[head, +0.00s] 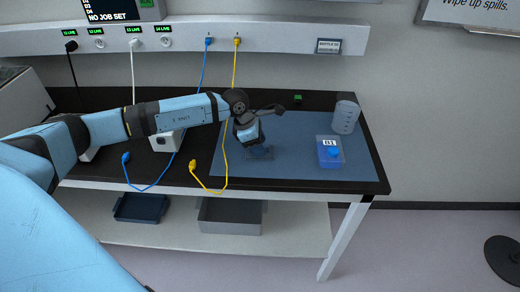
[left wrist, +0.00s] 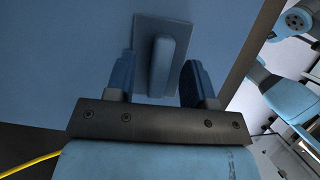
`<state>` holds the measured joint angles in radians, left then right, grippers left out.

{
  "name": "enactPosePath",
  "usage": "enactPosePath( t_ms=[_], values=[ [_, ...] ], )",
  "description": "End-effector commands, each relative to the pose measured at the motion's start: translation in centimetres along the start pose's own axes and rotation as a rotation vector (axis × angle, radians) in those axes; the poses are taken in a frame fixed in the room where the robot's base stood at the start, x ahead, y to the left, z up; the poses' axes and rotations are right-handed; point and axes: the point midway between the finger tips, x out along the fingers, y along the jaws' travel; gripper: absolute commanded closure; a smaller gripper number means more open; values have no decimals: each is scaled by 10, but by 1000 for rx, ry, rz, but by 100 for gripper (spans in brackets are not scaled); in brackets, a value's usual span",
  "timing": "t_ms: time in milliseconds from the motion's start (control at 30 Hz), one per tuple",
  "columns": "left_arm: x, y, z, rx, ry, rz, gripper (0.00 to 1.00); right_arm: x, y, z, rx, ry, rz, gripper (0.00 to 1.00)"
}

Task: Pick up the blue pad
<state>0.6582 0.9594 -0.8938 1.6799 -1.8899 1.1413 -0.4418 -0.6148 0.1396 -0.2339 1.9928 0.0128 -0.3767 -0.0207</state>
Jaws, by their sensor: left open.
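The blue pad (left wrist: 180,25), a flat square plate with a raised upright grip (left wrist: 161,64), lies on the blue-grey mat (head: 300,125). In the head view only a dark blue part of the pad (head: 266,153) shows, at the mat's left part under my left gripper (head: 257,149). My left gripper is open and points down over it. In the left wrist view the fingers of my left gripper (left wrist: 157,84) stand on both sides of the raised grip, with gaps visible. Whether the fingertips reach down beside the grip is hard to tell. My right gripper is not in view.
Bins (head: 232,216) sit on the lower shelf. The mat's middle is clear.

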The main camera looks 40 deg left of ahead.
Motion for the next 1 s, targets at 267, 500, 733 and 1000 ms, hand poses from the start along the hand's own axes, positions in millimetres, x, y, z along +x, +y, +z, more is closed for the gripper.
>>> enactPosePath(
  t_ms=[267, 500, 733, 1000],
  values=[
    [3, 0, 0, -1, -1, 1, 60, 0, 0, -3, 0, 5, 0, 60],
    [3, 0, 0, -1, -1, 1, 100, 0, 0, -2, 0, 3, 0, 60],
    [2, 0, 0, -1, -1, 1, 100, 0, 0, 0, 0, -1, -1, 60],
    [-17, 2, 8, 0, -3, 4, 100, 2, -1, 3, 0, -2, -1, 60]
  ],
)
